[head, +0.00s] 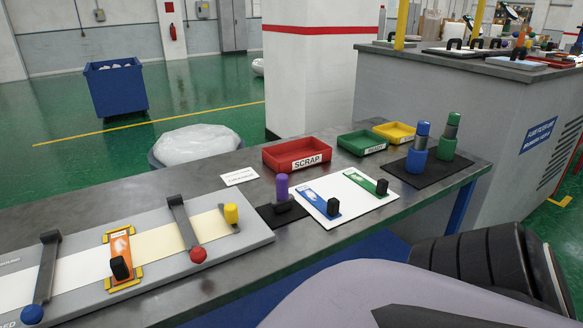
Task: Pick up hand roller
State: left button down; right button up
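What looks like the hand roller (282,188) stands upright on a small black mat (266,217) on the grey table. It has a purple handle above a dark lower part. It is just left of a white board (345,190) that carries a blue-and-white piece (322,202) and a green piece (367,182), each with a black knob. Neither of my grippers shows in the head view, and nothing is seen touching the roller.
A long grey fixture (90,300) with an orange slider (122,250) and levers lies left. A red SCRAP tray (297,155), a green tray (362,142) and a yellow tray (394,132) line the back. Blue-and-green cylinders (417,160) stand right. Bare table (265,245) lies in front.

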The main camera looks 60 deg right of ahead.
aim_at(283, 203)
jog(key=z, duration=1.8)
